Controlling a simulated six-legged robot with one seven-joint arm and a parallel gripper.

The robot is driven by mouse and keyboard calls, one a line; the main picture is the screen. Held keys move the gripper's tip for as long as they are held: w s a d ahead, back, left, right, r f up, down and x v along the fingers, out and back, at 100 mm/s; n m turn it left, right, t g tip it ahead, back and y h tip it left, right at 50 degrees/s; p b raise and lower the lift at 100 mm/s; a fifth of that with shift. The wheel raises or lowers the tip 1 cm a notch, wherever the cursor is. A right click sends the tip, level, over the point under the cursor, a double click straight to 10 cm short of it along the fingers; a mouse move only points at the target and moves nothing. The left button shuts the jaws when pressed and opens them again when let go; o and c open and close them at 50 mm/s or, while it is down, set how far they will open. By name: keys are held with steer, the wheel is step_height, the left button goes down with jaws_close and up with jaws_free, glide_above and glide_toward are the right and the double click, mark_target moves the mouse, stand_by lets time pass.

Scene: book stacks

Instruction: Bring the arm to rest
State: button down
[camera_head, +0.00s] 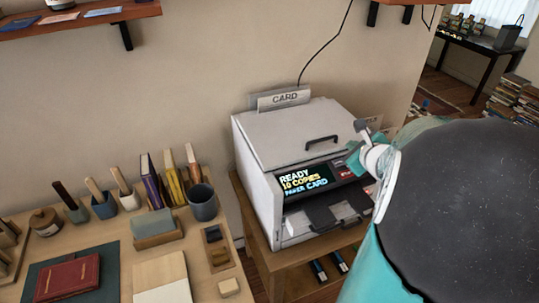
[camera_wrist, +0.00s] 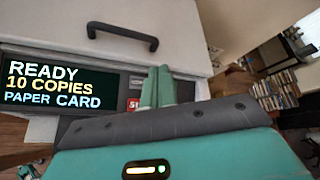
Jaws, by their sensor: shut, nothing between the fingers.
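My gripper (camera_wrist: 158,88) shows in the wrist view with its two teal fingers close together, shut and empty. It is in front of the copier's front panel, beside the red button label (camera_wrist: 133,104). Whether the fingertips touch the panel I cannot tell. In the head view my arm covers the right side of the copier (camera_head: 262,207), and the gripper (camera_head: 354,160) is partly hidden behind my wrist. The copier's screen (camera_head: 306,183) reads "READY, 10 COPIES, PAPER CARD". It also shows in the wrist view (camera_wrist: 60,90).
The copier stands on a wooden stand (camera_head: 262,262). Its dark output tray (camera_head: 325,217) juts out below the screen. A lid handle (camera_wrist: 122,33) is above the panel. A desk at left holds a red book (camera_head: 68,277), a dark cup (camera_head: 203,202) and several tools. Book piles (camera_head: 512,95) stand at far right.

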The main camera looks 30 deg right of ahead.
steer(key=shift+a, duration=0.1)
steer(key=w+a+r+n+y, duration=0.1)
steer(key=a+n+y, duration=0.1)
steer(key=a+n, duration=0.45)
steer(key=w+a+r+n+g+y, duration=0.1)
steer(key=a+r+n+y, duration=0.15)
steer(key=a, duration=0.65)
steer(key=w+a+r+n+y, duration=0.1)
steer(key=a+n+y, duration=0.2)
steer(key=a+n, duration=0.35)
steer(key=s+a+n+g+h, duration=0.3)
steer(key=s+a+n+g, duration=0.2)
steer(key=s+a+n, duration=0.7)
steer(key=shift+s+n, duration=0.9)
steer(key=shift+n, duration=1.55)
